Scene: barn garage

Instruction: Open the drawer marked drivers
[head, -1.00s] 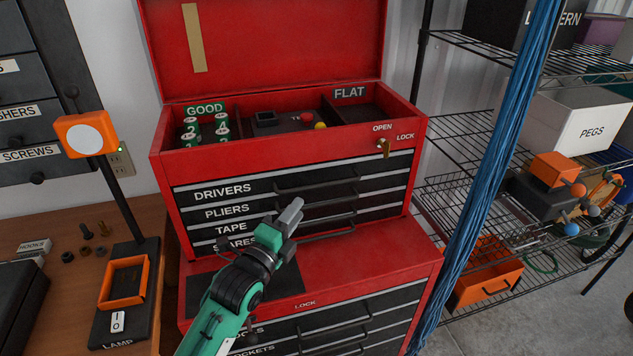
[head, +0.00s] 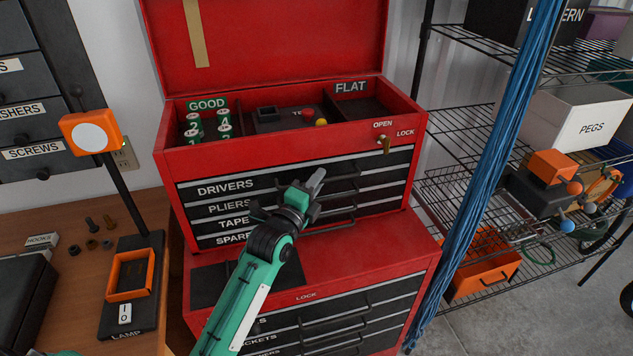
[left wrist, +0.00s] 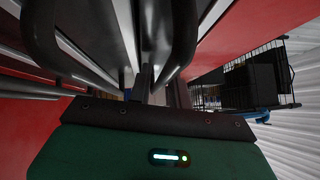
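The drawer marked DRIVERS (head: 225,187) is the top drawer of the red upper tool chest in the head view. It looks shut, flush with the drawers below. Its dark bar handle (head: 338,169) runs along the right part of its front, partly behind my gripper. My left gripper (head: 314,184) is in front of the handles, its grey fingertips near the DRIVERS and PLIERS handles; contact and finger gap are unclear. The left wrist view shows dark curved bars (left wrist: 181,45) close to the gripper. My right gripper is not in view.
The chest's lid (head: 270,45) is up, over a top tray with green cans (head: 224,122). A lower red chest (head: 330,262) juts out below. Blue cables (head: 490,150) hang at the right before a wire shelf. A lamp (head: 90,133) stands at the left on a wooden bench.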

